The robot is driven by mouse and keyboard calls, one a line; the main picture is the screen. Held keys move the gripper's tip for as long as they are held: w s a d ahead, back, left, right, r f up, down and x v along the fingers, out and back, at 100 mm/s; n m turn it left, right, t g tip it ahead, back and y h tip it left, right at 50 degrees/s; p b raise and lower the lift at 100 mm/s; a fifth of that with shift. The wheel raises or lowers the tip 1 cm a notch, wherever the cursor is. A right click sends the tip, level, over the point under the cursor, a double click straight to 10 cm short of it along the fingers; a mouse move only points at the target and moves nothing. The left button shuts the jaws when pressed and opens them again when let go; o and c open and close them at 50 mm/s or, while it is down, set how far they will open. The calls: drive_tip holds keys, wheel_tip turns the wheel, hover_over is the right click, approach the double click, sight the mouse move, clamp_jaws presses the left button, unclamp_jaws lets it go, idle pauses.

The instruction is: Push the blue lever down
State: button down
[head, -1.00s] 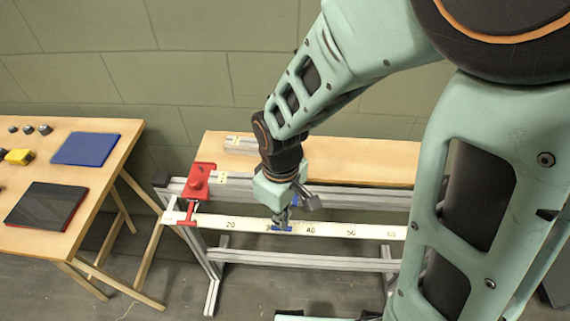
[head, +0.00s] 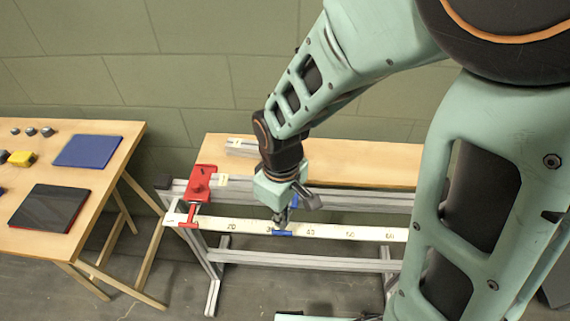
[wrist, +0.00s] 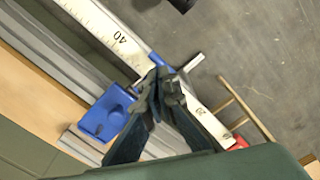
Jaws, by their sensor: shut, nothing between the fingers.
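The blue lever clamp sits on the white measuring rail (head: 345,232). Its blue lower part (head: 283,233) shows just below my gripper in the head view, and another blue part shows behind the gripper. In the wrist view a blue block (wrist: 104,116) lies left of my fingers, and a smaller blue piece (wrist: 156,58) shows beyond the fingertips. My gripper (head: 282,221) points down over the clamp. In the wrist view my gripper (wrist: 160,78) has its fingertips together, with nothing between them. The fingers hide part of the clamp, and I cannot tell whether they touch it.
A red clamp (head: 201,184) stands at the rail's left end. A grey metal frame (head: 320,261) carries the rail, with a wooden bench top (head: 365,170) behind it. A wooden table (head: 108,176) at left holds a blue panel (head: 88,151) and a dark panel (head: 48,207).

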wheel_tip(320, 180, up, 7)
drive_tip(key=p, duration=0.5)
drive_tip(key=shift+f, duration=0.15)
idle(0.4)
